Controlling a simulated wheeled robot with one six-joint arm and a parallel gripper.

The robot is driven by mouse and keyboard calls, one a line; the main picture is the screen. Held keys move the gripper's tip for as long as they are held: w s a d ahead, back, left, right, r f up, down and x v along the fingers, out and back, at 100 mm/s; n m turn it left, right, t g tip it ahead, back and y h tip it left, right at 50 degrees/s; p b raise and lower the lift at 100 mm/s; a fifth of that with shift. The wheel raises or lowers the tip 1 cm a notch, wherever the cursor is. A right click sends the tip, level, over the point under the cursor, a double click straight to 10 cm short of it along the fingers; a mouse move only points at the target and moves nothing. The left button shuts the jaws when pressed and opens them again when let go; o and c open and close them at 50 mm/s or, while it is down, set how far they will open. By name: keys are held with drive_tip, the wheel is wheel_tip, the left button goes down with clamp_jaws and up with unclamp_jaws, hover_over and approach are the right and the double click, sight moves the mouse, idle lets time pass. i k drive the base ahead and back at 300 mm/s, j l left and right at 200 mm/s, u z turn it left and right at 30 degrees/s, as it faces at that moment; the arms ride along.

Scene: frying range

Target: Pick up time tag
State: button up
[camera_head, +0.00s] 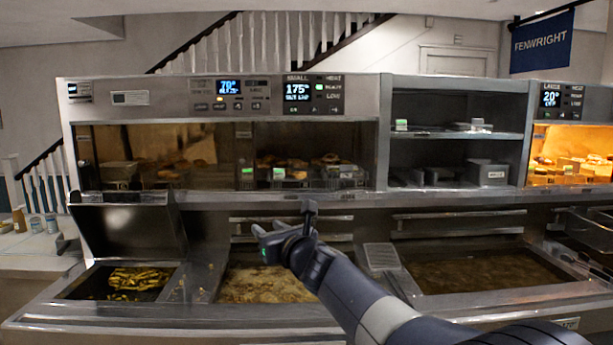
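Several small tags with green and white faces sit along the front of the cabinet shelves. One tag (278,173) is on the front edge of the heated middle bay, and another tag (246,173) is left of it. A further tag (400,125) stands on the upper open shelf, and one (567,168) is at the lit right bay. Their writing is too small to read, so I cannot tell which is the time tag. My gripper (268,236) is in front of and below the middle bay, above the fryers. It holds nothing that I can see; its finger gap is unclear.
Below are a fryer with fries (132,279), a middle vat with bubbling oil (265,284) and a right vat (485,270). A raised metal lid (130,230) stands at left. The open shelves (455,148) hold small metal containers. A wire basket (592,228) is at far right.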

sight(278, 174)
drive_tip(key=i+j+z, duration=0.25)
drive_tip(key=j+z, duration=0.2)
drive_tip(key=i+j+z, duration=0.25)
drive_tip(key=j, duration=0.2)
drive_tip(key=j+z, duration=0.2)
drive_tip(key=i+j, duration=0.1)
drive_tip(key=j, duration=0.3)
drive_tip(key=i+j, duration=0.1)
drive_tip(key=j, duration=0.35)
drive_tip(key=i+j+z, duration=0.1)
drive_tip(key=j, duration=0.3)
drive_tip(key=i+j, duration=0.1)
drive_tip(key=j, duration=0.35)
